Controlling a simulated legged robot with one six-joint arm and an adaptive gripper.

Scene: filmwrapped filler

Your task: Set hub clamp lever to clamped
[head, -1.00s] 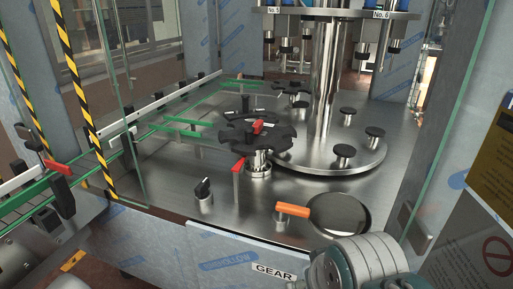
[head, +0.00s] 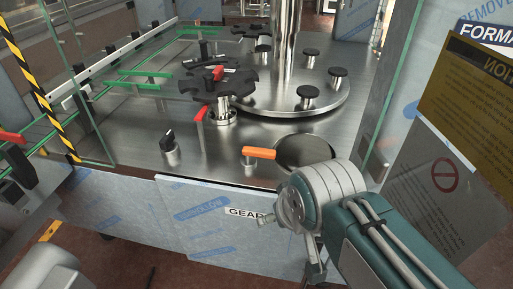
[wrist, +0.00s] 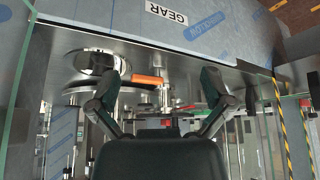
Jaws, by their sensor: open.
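A small red lever (head: 217,73) sits on top of the black star-shaped hub (head: 205,86), on a shiny post above the steel deck; I take it as the hub clamp lever. A red-topped handle (head: 199,112) stands in front of the hub. An orange lever (head: 259,152) lies sideways near the deck's front edge, and it also shows in the wrist view (wrist: 147,79). My gripper (wrist: 165,75) is open and empty, its fingers apart either side of the orange lever in the picture; the hub is farther off. In the head view my arm hides most of the gripper.
A round opening (head: 304,152) lies right of the orange lever. A round steel plate (head: 290,102) with black knobs is behind. The front panel (head: 215,215) reads GEAR.

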